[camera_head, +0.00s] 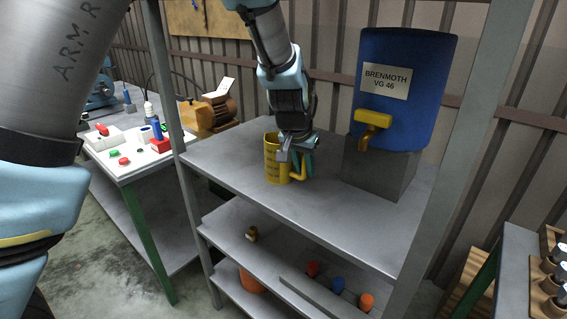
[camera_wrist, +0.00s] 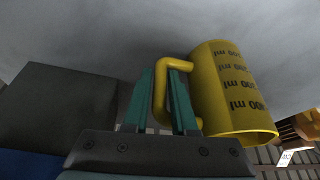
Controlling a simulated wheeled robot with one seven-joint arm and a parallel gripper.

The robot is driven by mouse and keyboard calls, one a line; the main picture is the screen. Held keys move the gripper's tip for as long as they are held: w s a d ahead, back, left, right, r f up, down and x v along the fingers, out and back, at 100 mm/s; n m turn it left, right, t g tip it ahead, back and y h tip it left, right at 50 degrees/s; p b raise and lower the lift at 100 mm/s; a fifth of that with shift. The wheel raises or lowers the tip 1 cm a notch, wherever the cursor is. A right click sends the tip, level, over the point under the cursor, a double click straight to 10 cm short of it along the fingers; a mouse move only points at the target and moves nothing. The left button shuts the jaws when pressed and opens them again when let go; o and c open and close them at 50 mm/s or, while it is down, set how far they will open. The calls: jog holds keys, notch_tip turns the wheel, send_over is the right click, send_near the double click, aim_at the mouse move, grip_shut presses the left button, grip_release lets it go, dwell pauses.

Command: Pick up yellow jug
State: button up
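The yellow jug (camera_head: 272,160) stands upright near the left part of the grey shelf top. In the wrist view the jug (camera_wrist: 226,95) shows black ml markings, and its handle (camera_wrist: 159,98) points toward my fingers. My gripper (camera_head: 297,160) is at the jug's handle side, reaching down from above. In the wrist view my gripper (camera_wrist: 162,85) has its two teal fingers on either side of the handle. They look apart, with the handle between them. Whether a finger touches the handle is hard to tell.
A blue drum (camera_head: 408,85) labelled BRENMOTH VG 46 with a yellow tap (camera_head: 371,122) sits on a grey block (camera_head: 378,168) right of the jug. A shelf post (camera_head: 172,110) rises at left. The shelf's front (camera_head: 320,205) is clear.

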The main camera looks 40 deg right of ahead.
grip_shut()
dwell(0.9)
